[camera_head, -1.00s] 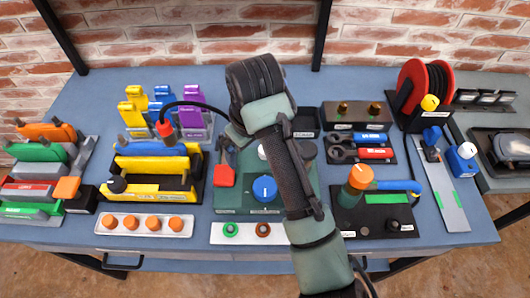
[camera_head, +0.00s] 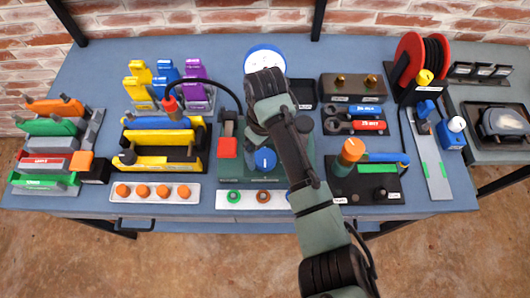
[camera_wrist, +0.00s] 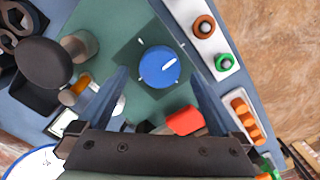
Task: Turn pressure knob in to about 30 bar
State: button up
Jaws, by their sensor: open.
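The blue pressure knob (camera_head: 264,160) sits on a green base plate (camera_head: 229,176) at the middle of the bench. In the wrist view the knob (camera_wrist: 159,67) shows from above, its white pointer line aimed to the upper right. My gripper (camera_wrist: 158,80) is open, with one finger on each side of the knob in that view; I cannot tell how far above it the tips are. A white dial gauge with a blue rim (camera_head: 265,59) stands behind the arm; its lower part is hidden and its reading is too small to tell. The gauge edge (camera_wrist: 33,163) also shows in the wrist view.
A red block (camera_head: 227,147) is left of the knob, and a dark round knob (camera_wrist: 43,63) stands on the plate. A white strip with green and brown rings (camera_head: 249,199) lies in front. An orange-topped valve with a blue handle (camera_head: 353,152) is to the right.

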aim_at(265, 157)
jog(key=shift+f, duration=1.55)
jog(key=shift+c, duration=0.2)
jog(key=c, duration=1.3)
